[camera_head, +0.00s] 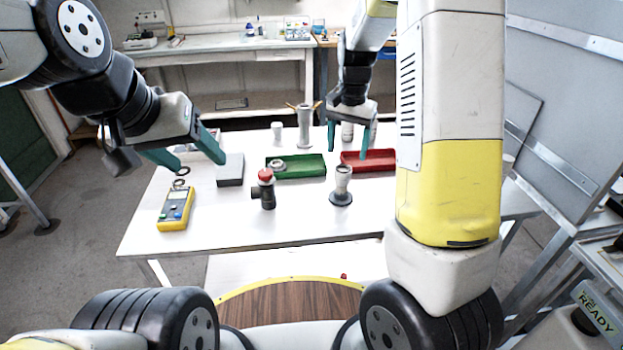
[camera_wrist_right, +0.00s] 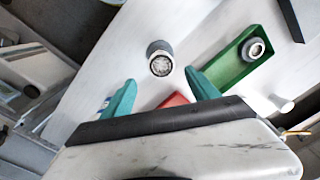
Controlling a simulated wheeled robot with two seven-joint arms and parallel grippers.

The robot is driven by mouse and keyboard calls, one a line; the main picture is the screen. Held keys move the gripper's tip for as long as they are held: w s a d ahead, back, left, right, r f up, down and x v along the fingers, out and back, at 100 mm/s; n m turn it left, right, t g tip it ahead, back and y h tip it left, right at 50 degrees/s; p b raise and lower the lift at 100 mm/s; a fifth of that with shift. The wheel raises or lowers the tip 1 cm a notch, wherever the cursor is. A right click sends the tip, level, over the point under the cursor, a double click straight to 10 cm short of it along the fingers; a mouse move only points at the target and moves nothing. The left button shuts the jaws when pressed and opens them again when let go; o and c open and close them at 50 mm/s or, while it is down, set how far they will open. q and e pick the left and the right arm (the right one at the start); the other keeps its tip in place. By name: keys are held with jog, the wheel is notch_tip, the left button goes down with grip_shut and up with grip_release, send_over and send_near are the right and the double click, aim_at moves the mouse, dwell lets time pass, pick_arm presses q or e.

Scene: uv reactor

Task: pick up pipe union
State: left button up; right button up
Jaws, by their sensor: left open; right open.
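A short grey metal fitting with a round open top (camera_head: 342,186) stands on a dark round base in front of the red tray. It also shows in the right wrist view (camera_wrist_right: 160,60), ahead of the fingertips. A ring-shaped grey fitting (camera_head: 277,166) lies in the green tray and also shows in the wrist view (camera_wrist_right: 255,48). I cannot tell which is the pipe union. My right gripper (camera_head: 348,151) is open and empty above the red tray, apart from both. My left gripper (camera_head: 202,165) is open and empty over the table's left side.
The white table (camera_head: 230,230) holds a green tray (camera_head: 313,170), a red tray (camera_head: 384,165), a black fitting with a red top (camera_head: 266,187), a yellow meter (camera_head: 176,209), a grey block (camera_head: 230,172) and a tall grey cylinder (camera_head: 304,128). The front middle is clear.

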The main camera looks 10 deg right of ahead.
aim_at(343, 168)
jog(key=shift+a+f, duration=0.3)
jog(key=shift+f, duration=0.1)
jog(key=shift+a+f, duration=0.1)
jog(key=shift+f, duration=0.25)
notch_tip(343, 168, down, 7)
jog(key=shift+f, duration=0.1)
jog(key=shift+c, duration=0.2)
grip_shut()
